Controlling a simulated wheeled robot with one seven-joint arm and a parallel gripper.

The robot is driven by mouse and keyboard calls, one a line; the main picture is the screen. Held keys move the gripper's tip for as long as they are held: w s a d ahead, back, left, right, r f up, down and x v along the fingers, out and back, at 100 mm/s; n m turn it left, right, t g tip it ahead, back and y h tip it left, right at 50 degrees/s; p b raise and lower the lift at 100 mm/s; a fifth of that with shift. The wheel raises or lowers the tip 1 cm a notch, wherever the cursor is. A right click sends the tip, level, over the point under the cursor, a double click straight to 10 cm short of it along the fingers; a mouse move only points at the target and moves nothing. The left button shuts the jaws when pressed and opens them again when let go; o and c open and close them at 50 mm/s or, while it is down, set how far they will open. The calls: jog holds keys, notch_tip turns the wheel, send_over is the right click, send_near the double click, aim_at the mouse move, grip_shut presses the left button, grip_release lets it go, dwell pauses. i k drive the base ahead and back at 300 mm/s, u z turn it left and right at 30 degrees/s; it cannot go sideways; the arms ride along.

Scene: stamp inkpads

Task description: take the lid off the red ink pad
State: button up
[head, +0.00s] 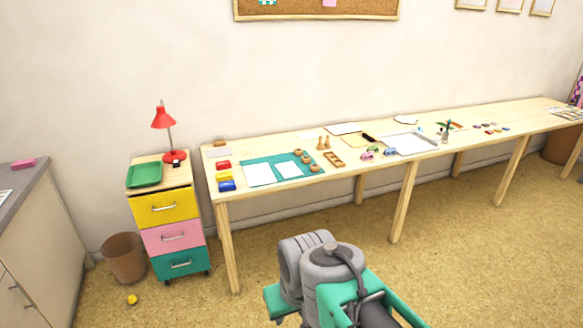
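The red ink pad (223,165) sits near the left end of the long wooden table. It is the rearmost of a short row, with a yellow pad (224,177) and a blue pad (227,186) in front of it. The pads are small in the head view, and I cannot make out the seam between lid and base. My arm shows at the bottom middle, in front of the table and well apart from the pads. My gripper's fingers are not visible.
A green mat (257,162) with white paper and several round wooden stamps lies right of the pads. A drawer cabinet (167,207) with a red lamp (164,118) and green tray (145,174) stands left. The floor before the table is clear.

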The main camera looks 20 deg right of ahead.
aim_at(227, 163)
jog(key=z, duration=0.2)
jog(key=k, duration=0.25)
jog(key=z, duration=1)
jog(key=k, duration=1.1)
jog(key=z, duration=0.5)
jog(key=i, duration=1.8)
jog(key=u, duration=0.8)
jog(key=i, duration=2.4)
jog(key=u, duration=1.8)
jog(key=i, duration=1.1)
jog(key=u, duration=1.25)
jog(key=i, duration=0.25)
jog(key=u, duration=0.2)
